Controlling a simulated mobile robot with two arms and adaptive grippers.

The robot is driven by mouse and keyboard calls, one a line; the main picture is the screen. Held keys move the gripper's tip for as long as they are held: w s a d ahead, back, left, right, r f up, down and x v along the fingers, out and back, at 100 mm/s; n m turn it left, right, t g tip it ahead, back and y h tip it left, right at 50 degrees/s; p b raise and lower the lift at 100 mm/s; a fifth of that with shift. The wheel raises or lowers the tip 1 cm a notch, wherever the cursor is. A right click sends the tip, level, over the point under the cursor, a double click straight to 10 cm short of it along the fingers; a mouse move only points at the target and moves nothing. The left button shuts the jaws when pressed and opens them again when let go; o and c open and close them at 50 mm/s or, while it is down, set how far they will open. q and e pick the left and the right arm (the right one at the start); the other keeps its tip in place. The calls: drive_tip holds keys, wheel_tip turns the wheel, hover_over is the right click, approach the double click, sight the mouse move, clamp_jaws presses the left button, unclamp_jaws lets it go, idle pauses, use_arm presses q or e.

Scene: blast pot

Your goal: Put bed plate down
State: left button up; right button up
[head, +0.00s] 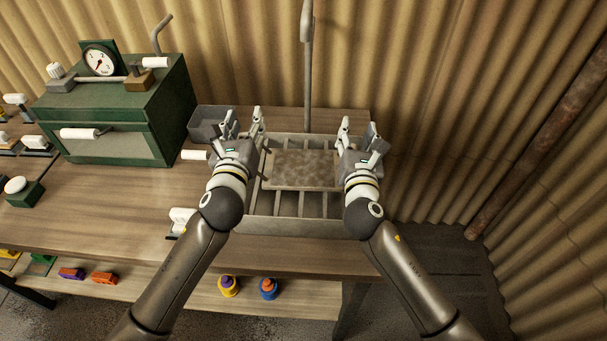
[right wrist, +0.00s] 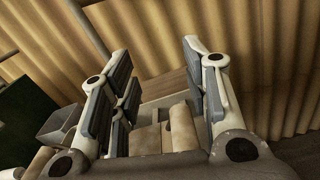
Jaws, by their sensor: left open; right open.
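The bed plate (head: 302,168), a mottled brown-grey flat plate, lies across the slatted grey frame (head: 290,226) on the wooden bench. It appears level, with bare slots showing in front of it. My left gripper (head: 243,120) is open at the plate's left side, and my right gripper (head: 357,130) is open at its right side. In the right wrist view my right gripper's fingers (right wrist: 158,85) stand apart with nothing held between them. A pale part of the plate or frame shows below them; I cannot tell which.
A green box with a gauge (head: 120,110) stands on the bench at left. A small grey bin (head: 208,117) sits behind my left gripper. A grey post (head: 308,70) rises behind the frame. Purple-yellow (head: 229,286) and blue-orange (head: 268,289) items sit on the lower shelf. A corrugated wall closes the back.

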drive_tip(key=shift+r, duration=1.9)
